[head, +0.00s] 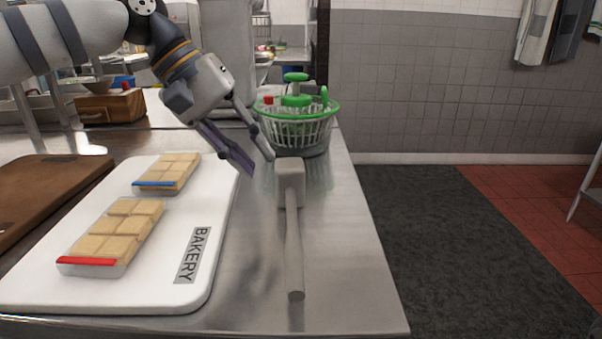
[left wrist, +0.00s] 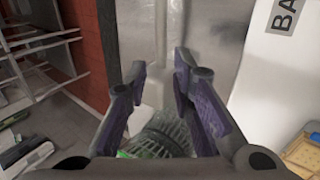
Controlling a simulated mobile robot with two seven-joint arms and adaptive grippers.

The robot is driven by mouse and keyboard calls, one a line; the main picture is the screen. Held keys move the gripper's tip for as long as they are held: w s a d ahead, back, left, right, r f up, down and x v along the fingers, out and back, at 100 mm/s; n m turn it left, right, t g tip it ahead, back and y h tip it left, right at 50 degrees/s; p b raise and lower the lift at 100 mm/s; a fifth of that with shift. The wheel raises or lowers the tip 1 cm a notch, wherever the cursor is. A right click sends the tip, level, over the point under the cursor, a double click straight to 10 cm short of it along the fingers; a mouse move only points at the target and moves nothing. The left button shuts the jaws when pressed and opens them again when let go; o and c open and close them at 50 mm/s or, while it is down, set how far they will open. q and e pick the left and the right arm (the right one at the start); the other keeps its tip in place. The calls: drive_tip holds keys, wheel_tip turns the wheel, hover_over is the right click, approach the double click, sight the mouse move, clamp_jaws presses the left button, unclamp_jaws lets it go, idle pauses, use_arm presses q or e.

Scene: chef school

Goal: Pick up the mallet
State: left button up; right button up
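The mallet (head: 290,186) lies on the steel counter, its pale block head at the far end and its handle (head: 294,255) pointing toward me. My left gripper (head: 260,164) is open and empty, its fingertips just left of and above the mallet head in the head view. In the left wrist view, the open fingers (left wrist: 160,66) with purple pads frame what looks like the mallet's pale head, with the handle (left wrist: 174,28) reaching to the top edge. Whether a finger touches the mallet I cannot tell. My right gripper is not in view.
A green-rimmed salad spinner (head: 297,128) stands just beyond the mallet head. A white BAKERY board (head: 150,275) with two packs of pale squares lies to the left. A brown board (head: 45,185) lies farther left. The counter's right edge is close to the mallet.

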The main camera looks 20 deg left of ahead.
sight(289, 200)
use_arm(q)
drive_tip(key=d+f, duration=0.1)
drive_tip(key=s+d+f, duration=0.1)
drive_tip(key=f, duration=0.1)
drive_tip(key=x, duration=0.5)
drive_tip(key=w+x, duration=0.1)
drive_tip(key=x, duration=0.1)
drive_tip(key=shift+f, duration=0.1)
clamp_jaws()
